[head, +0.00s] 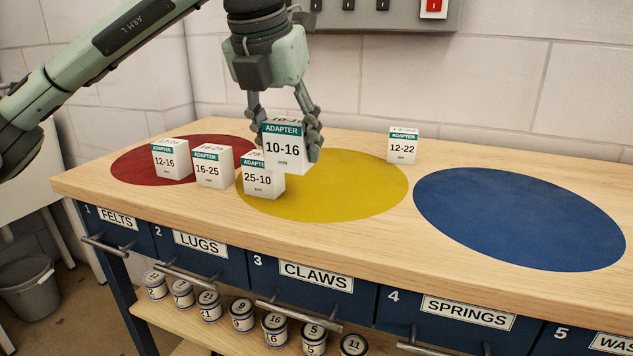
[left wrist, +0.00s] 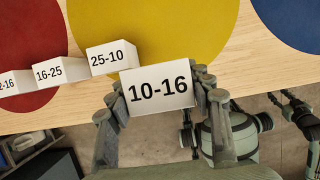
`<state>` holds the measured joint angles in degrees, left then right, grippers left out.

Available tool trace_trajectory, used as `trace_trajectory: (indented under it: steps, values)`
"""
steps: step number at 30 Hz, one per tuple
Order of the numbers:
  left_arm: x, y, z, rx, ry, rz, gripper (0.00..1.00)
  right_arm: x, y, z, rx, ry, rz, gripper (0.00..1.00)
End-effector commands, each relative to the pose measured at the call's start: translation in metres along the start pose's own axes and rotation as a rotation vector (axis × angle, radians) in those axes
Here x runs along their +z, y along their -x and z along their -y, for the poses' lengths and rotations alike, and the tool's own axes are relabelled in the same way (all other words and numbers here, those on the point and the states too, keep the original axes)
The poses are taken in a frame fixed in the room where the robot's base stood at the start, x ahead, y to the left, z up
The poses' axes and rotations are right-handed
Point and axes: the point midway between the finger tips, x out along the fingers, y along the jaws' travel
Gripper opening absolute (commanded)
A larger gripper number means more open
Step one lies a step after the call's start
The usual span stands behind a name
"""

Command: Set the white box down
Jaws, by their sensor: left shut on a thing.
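My left gripper (head: 285,140) is shut on a white box (head: 284,150) with a green band, labelled ADAPTER 10-16. It holds the box upright over the yellow disc (head: 370,188); the gap below it is hard to judge. In the left wrist view the same white box (left wrist: 158,93) sits between the fingers (left wrist: 158,100). Other white boxes stand on the bench: 12-16 (head: 171,160) on the red disc, 16-25 (head: 213,168) at its edge, 25-10 (head: 263,184) at the yellow disc's left edge, close beside the held box in the picture, and 12-22 (head: 403,148) at the back. My right gripper is not seen in the head view.
The wooden bench top (head: 400,240) also carries a red disc (head: 130,168) and an empty blue disc (head: 520,220). The yellow disc's right part is clear. A grey switch panel (head: 380,15) hangs on the wall behind. Labelled drawers and several small cans are below.

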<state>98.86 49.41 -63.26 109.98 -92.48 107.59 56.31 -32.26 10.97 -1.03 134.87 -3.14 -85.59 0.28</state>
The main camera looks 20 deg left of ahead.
Motion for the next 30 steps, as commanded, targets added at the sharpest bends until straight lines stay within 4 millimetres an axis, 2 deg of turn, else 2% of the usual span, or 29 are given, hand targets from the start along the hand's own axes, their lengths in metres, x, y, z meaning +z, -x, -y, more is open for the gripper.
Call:
trace_trajectory:
  steps: [6, 11, 14, 21, 30]
  values:
    - [0.023, -0.037, 0.025, 0.001, 0.0, -0.002, 0.19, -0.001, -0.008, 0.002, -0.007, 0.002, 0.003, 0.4]
    - [0.03, -0.049, 0.032, 0.001, 0.001, 0.0, 0.19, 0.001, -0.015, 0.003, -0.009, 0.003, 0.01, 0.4]
    - [0.029, -0.055, 0.032, 0.001, 0.002, 0.001, 0.19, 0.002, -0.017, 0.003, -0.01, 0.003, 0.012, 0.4]
    - [0.017, -0.084, 0.032, 0.001, 0.002, 0.001, 0.19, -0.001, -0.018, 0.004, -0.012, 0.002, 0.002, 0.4]
    - [0.015, -0.088, 0.032, 0.0, 0.003, 0.002, 0.19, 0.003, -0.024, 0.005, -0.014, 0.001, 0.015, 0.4]
